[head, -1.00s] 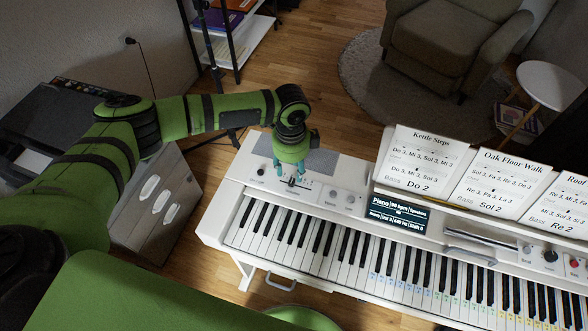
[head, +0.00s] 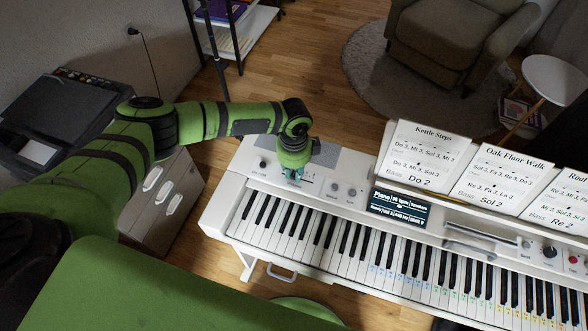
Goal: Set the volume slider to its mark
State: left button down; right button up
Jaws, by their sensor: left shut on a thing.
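The volume slider sits on the left end of the white digital piano's top panel (head: 232,186). My left gripper (head: 292,176) points down onto the slider strip (head: 308,185), with its teal fingers close together. It is shut on the slider's cap, which the fingers hide. Part of the strip shows to the right of the fingers. The mark cannot be made out at this size. My right gripper is not in view.
A round knob (head: 262,163) lies left of the gripper, and two more knobs (head: 342,190) lie to its right. The piano's display (head: 398,206) and song sheets (head: 427,158) stand farther right. The keys run along the front.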

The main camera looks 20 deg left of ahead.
pick_arm(q)
jog(key=shift+s+d, duration=0.1)
jog(key=shift+d, duration=0.95)
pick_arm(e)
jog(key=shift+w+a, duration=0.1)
pick_arm(q)
jog(key=c, duration=1.2)
grip_release()
jog(key=shift+o, duration=0.4)
jog(key=shift+a, duration=0.1)
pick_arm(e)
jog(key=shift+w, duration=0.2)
pick_arm(q)
notch_tip(320, 180, up, 12)
